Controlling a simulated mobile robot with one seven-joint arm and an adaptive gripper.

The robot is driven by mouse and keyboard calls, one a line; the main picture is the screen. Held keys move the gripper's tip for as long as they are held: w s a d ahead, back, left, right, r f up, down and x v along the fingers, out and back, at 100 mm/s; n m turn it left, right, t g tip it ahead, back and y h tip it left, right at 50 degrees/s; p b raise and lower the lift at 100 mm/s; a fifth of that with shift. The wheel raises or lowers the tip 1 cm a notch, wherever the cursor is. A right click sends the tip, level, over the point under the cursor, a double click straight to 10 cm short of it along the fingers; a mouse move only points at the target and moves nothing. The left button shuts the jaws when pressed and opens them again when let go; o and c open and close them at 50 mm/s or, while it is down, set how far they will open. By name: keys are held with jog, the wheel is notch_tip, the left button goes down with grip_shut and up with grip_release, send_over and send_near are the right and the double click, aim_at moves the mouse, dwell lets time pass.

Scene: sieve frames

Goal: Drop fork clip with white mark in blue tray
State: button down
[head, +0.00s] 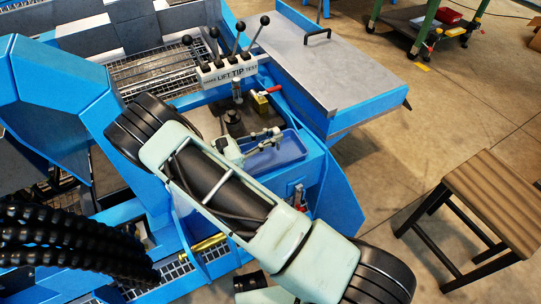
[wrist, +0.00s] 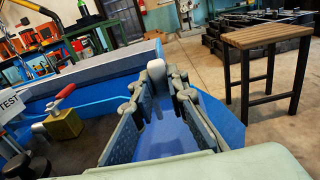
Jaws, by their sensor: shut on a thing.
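The blue tray (head: 288,152) sits on the blue machine's deck in the head view, just beneath my gripper (head: 264,141). In the wrist view, blue tray floor (wrist: 170,138) shows between my fingers. My gripper (wrist: 158,84) is shut on a small pale, rounded piece (wrist: 157,72), which I take to be the fork clip with the white mark. It is held at the fingertips, above the tray. Most of the clip is hidden by the fingers, and its fork shape cannot be made out.
A yellow block with a red handle (head: 262,100) stands close behind the tray. A row of black-knobbed levers (head: 225,66) rises behind it. A grey flat top (head: 320,62) lies to the back right. A wooden stool (head: 493,196) stands on the floor at right.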

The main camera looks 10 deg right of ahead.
jog(key=c, duration=1.8)
grip_release()
jog(key=shift+r, duration=0.1)
notch_tip(320, 180, up, 10)
jog(key=shift+f, duration=0.1)
